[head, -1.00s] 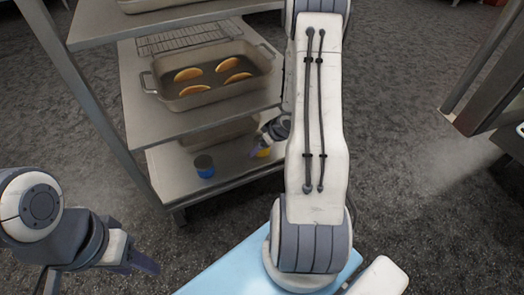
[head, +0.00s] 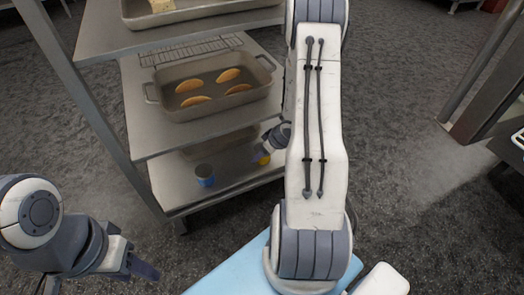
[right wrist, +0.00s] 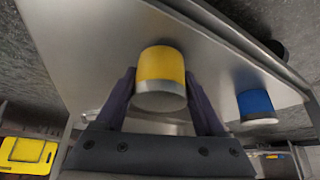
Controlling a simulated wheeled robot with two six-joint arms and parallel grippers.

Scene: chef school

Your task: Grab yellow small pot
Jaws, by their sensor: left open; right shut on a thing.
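The small yellow pot (right wrist: 162,72) is between the two fingers of my right gripper (right wrist: 161,100) in the right wrist view, and the fingers are shut on its sides. In the head view, only a bit of the yellow pot (head: 264,159) shows at the lower shelf, beside my right gripper (head: 270,150); my right arm hides part of this area. My left gripper (head: 143,268) is open and empty at the lower left of the head view, away from the shelves.
A blue pot (head: 205,176) stands on the lower shelf (head: 235,178), left of the yellow one; it also shows in the right wrist view (right wrist: 256,105). The shelf above holds a baking dish (head: 222,103) with several orange pieces and a wire rack (head: 190,49).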

